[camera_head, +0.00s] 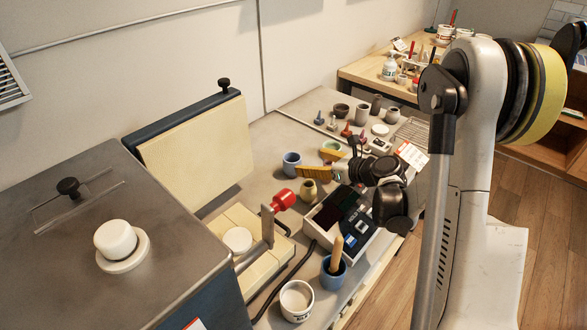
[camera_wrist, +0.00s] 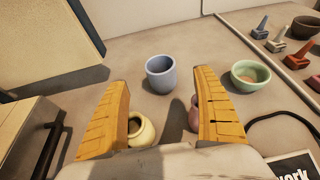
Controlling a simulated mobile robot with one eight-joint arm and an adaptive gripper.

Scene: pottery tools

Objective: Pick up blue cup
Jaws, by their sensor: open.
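A plain blue cup (camera_head: 291,160) stands upright on the grey worktop near the back wall. In the wrist view the blue cup (camera_wrist: 161,78) is ahead of my gripper (camera_wrist: 162,88), roughly centred between the two orange fingers. My gripper (camera_head: 312,172) is open and empty, to the right of the cup in the head view. The fingers appear apart from the cup. A second blue cup (camera_head: 333,276), holding a wooden tool, stands near the front of the worktop.
A small yellow vase (camera_wrist: 141,131) and a partly hidden pinkish vessel (camera_wrist: 193,117) are close to the fingers. A green bowl (camera_wrist: 250,75) stands right of the cup. A cream slab (camera_head: 198,145) rises at the left. A control box (camera_head: 340,222) is below the arm.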

